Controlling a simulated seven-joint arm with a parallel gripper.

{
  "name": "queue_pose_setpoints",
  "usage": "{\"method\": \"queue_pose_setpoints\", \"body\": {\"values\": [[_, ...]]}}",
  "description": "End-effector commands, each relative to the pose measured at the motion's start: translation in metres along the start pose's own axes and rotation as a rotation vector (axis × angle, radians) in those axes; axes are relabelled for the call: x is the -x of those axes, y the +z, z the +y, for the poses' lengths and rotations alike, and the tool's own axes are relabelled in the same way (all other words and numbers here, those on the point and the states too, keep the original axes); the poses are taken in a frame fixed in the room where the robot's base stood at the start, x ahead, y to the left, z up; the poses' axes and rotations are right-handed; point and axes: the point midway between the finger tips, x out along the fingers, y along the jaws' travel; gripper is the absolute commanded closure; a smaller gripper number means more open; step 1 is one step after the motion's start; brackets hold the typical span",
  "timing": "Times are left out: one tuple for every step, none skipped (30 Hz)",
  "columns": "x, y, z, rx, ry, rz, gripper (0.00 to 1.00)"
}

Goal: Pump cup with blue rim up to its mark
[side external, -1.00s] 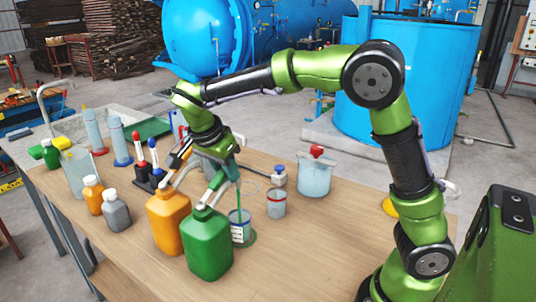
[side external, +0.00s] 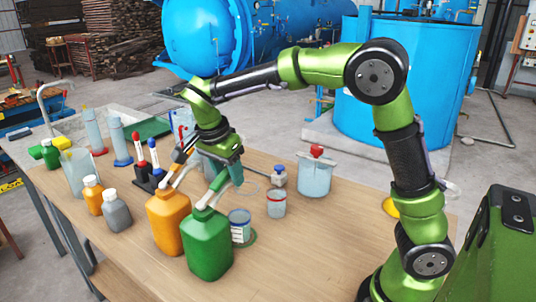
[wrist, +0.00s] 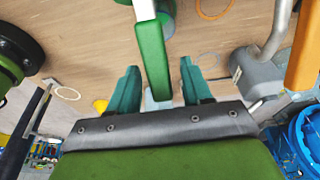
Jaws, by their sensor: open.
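The cup with blue rim (side external: 240,226) stands upright on the table just right of the green bottle (side external: 207,246), under its green pump spout. A white label shows on its side; its fill level is too small to read. The green pump spout (wrist: 152,62) also shows in the wrist view, running between my two teal fingers. My gripper (side external: 233,173) is open above the green bottle and the cup. In the wrist view my gripper (wrist: 160,75) has a finger on each side of the spout, apart from it. Whether the fingers touch the pump is unclear.
An orange pump bottle (side external: 168,222) stands left of the green one. A cup with red rim (side external: 276,205), a small blue-capped vessel (side external: 278,178) and a red-knobbed pot (side external: 315,176) stand to the right. The front right of the table is clear.

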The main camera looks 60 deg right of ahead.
Motion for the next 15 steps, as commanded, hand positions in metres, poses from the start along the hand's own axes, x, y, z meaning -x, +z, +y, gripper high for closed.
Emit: {"method": "queue_pose_setpoints", "body": {"values": [[0.004,0.000,-0.001,0.000,-0.002,0.000,0.51],[0.006,0.000,-0.001,0.001,-0.004,0.000,0.51],[0.011,0.000,-0.001,0.001,-0.005,-0.001,0.51],[0.016,0.000,-0.001,0.000,-0.005,-0.001,0.51],[0.021,0.000,-0.001,0.000,-0.006,-0.001,0.51],[0.029,0.000,-0.001,0.000,-0.007,-0.001,0.51],[0.036,0.000,-0.001,0.000,-0.007,-0.001,0.51],[0.043,0.000,-0.001,-0.001,-0.007,-0.001,0.51],[0.053,0.000,-0.001,0.000,-0.008,-0.001,0.51],[0.060,0.001,-0.001,-0.001,-0.008,-0.002,0.51],[0.068,0.000,-0.001,0.001,-0.008,0.000,0.51],[0.078,0.001,-0.001,0.000,-0.007,-0.001,0.51],[0.085,0.001,-0.001,-0.001,-0.007,-0.001,0.51],[0.093,0.001,-0.001,-0.001,-0.007,-0.002,0.51],[0.103,0.000,-0.001,0.000,-0.007,0.000,0.51]]}}
